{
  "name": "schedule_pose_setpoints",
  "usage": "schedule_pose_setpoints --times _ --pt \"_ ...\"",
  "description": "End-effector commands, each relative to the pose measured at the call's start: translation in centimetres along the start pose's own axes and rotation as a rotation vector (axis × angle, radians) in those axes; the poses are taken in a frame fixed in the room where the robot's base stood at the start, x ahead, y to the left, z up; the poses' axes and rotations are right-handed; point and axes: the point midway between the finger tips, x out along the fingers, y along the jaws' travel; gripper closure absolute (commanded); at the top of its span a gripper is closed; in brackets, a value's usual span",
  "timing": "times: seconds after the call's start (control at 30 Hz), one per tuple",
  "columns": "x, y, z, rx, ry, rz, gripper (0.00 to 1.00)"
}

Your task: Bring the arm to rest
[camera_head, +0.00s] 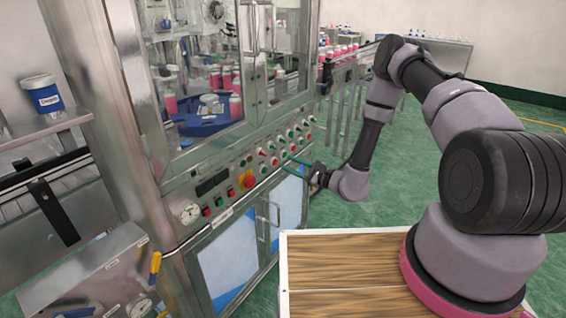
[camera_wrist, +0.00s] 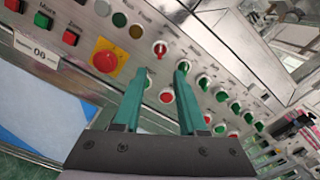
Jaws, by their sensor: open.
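My gripper (camera_wrist: 160,88) is open, with two green fingers apart and nothing between them. In the wrist view its fingertips are in front of the machine's control panel (camera_wrist: 130,22), near a red selector knob (camera_wrist: 160,48) and a red button (camera_wrist: 166,97). I cannot tell whether the fingertips touch the panel. In the head view my arm reaches down and left from its base, and my gripper (camera_head: 296,162) is at the panel's right part, partly hidden by the wrist.
A red emergency button on a yellow plate (camera_head: 249,181) is left of my gripper. The crimping machine (camera_head: 150,120) fills the left. A wooden-topped surface (camera_head: 340,270) lies below the arm. A conveyor with pink cans (camera_head: 340,52) is behind. Green floor (camera_head: 410,165) is clear at right.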

Motion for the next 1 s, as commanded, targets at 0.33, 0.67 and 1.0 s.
schedule_pose_setpoints --times 0.33,0.67,1.0 --pt "-0.2 0.0 0.1 -0.001 -0.001 0.001 0.59" --pt "0.7 -4.3 10.0 -0.103 -0.164 0.200 0.59" --pt "-3.3 -7.0 24.6 -0.341 -0.265 0.599 0.59"
